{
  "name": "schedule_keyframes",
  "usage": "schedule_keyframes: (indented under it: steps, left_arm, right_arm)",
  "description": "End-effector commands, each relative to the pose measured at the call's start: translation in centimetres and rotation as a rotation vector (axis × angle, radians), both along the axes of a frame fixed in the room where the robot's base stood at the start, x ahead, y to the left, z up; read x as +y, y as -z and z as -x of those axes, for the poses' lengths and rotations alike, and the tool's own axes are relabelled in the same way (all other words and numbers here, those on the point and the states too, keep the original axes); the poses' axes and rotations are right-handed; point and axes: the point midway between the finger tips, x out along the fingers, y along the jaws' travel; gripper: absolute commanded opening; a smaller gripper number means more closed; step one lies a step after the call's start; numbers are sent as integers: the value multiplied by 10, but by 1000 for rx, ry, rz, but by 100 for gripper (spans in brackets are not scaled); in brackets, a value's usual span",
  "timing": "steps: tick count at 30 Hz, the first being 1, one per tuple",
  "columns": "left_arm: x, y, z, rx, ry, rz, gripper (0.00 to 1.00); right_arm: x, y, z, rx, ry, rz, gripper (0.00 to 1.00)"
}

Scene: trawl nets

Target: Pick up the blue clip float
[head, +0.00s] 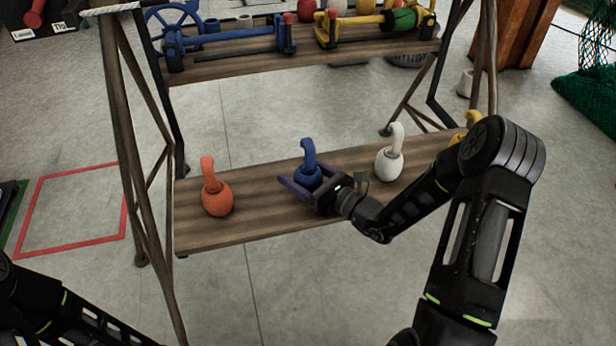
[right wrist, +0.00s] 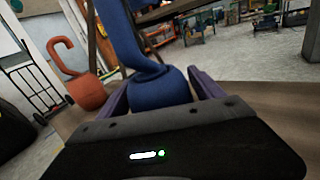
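The blue clip float (head: 309,174), a round body with a hooked neck, stands upright on the lower wooden shelf between the orange and white floats. My right gripper (head: 305,187) is low at the shelf, its purple fingers spread on either side of the float's round body. The right wrist view shows the blue float (right wrist: 158,88) between the two fingers (right wrist: 160,92), close to both; whether they touch it is hard to tell. Part of the float's lower body is hidden behind the gripper. My left gripper is out of view; only my left arm shows at bottom left.
An orange clip float (head: 217,198) stands left on the lower shelf (head: 262,226), a white one (head: 389,163) to the right. A yellow one (head: 467,127) is partly hidden by my right arm. The upper shelf (head: 230,68) holds blue and yellow gear.

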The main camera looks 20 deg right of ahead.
Motion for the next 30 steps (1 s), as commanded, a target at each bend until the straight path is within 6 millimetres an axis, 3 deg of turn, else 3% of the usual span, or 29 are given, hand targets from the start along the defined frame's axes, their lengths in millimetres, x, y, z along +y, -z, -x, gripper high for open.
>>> schedule_keyframes:
  steps: [19, 30]
  left_arm:
    - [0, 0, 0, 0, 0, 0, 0]
    - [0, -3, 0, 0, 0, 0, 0]
  right_arm:
    - [0, 0, 0, 0, 0, 0, 22]
    - [0, -9, 0, -3, 0, 2, 21]
